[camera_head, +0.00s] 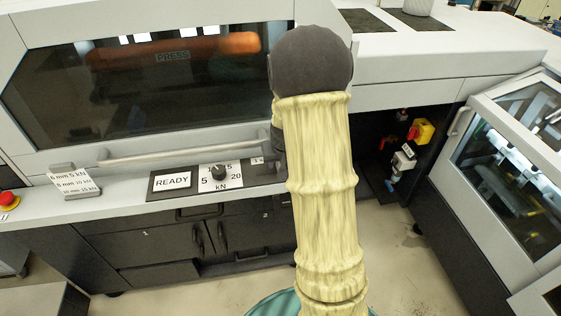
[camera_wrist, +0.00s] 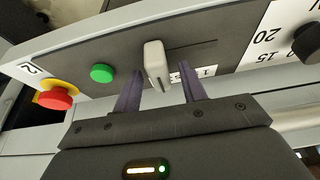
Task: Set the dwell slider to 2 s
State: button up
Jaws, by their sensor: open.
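The dwell slider's pale upright knob (camera_wrist: 155,64) shows in the wrist view on a dark control panel. Its thin slot runs to the right of the knob in that view. A white scale strip (camera_wrist: 207,72) lies beside the slot; an upside-down 1 is readable and the rest is partly covered by a finger. My gripper (camera_wrist: 161,72) is open, with one purple finger on each side of the knob in the picture. Gaps show on both sides; I cannot tell how deep the fingers reach around it. In the head view my arm hides the slider and fingers.
A green button (camera_wrist: 101,73) and a red stop button (camera_wrist: 55,98) on yellow sit left of the slider in the wrist view. A black kN dial (camera_head: 218,172) and READY display (camera_head: 172,181) share the panel. A handle bar (camera_head: 185,153) runs behind it.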

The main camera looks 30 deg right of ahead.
jog(key=shift+w+f, duration=0.15)
jog(key=shift+f, duration=0.25)
jog(key=shift+d, duration=0.15)
grip_shut()
